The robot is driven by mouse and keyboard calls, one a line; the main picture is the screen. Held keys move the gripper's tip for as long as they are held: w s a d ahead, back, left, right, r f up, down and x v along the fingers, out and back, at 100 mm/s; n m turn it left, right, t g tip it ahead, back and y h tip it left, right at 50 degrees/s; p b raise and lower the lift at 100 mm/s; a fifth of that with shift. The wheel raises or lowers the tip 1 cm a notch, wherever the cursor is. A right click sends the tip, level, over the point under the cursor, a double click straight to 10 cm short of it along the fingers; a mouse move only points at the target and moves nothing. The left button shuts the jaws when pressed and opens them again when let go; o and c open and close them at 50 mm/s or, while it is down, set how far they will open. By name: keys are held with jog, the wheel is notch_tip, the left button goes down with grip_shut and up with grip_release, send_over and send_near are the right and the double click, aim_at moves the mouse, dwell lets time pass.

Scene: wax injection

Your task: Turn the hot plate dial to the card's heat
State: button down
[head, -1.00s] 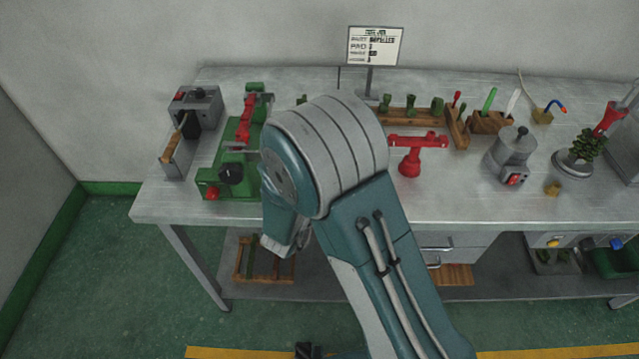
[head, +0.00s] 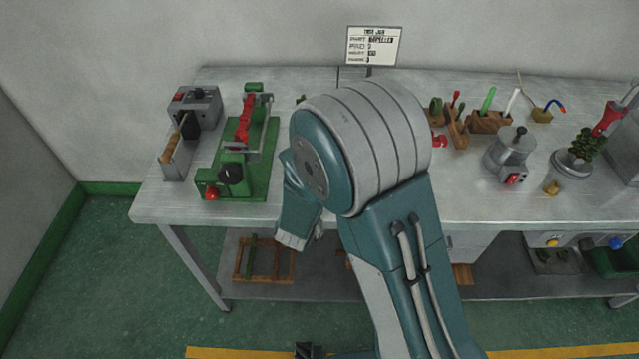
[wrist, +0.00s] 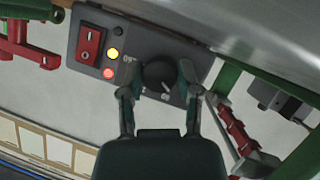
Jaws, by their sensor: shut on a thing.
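In the wrist view, the hot plate's dark control panel (wrist: 132,40) carries a round black dial (wrist: 158,73) with a pale mark at its lower right. Pale numerals sit around the dial, too small to read surely. My gripper (wrist: 157,84) has a finger on either side of the dial and is shut on it. A lit yellow lamp (wrist: 113,53), a lit red lamp (wrist: 109,73) and a red switch (wrist: 89,46) are left of the dial. In the head view, the job card (head: 373,46) stands at the back; its heat figure is too blurred to read. My arm hides the gripper and dial there.
A green press (head: 262,150) with a red part stands left of my arm, a grey device (head: 203,108) farther left. A grey pot (head: 512,150) and tool blocks (head: 490,121) are to the right. In the wrist view, a green frame (wrist: 225,78) is close to the right finger.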

jog(key=m+y, duration=0.3)
jog(key=m, duration=0.1)
jog(key=m+y, duration=0.3)
jog(key=m, duration=0.1)
jog(key=shift+d+y, duration=0.1)
jog(key=shift+y, duration=0.3)
jog(key=m+y, duration=0.1)
jog(key=m, duration=0.1)
jog(key=m+t+y, duration=0.1)
jog(key=m, duration=0.1)
jog(key=shift+d+t, duration=0.1)
jog(key=shift+t, duration=0.2)
jog(key=m+t+y, duration=0.1)
jog(key=m, duration=0.1)
jog(key=m+t+y, duration=0.1)
jog(key=m, duration=0.2)
jog(key=shift+f, duration=0.2)
dwell(0.4)
jog(key=shift+c, duration=1.5)
grip_release()
jog(key=shift+d, duration=0.1)
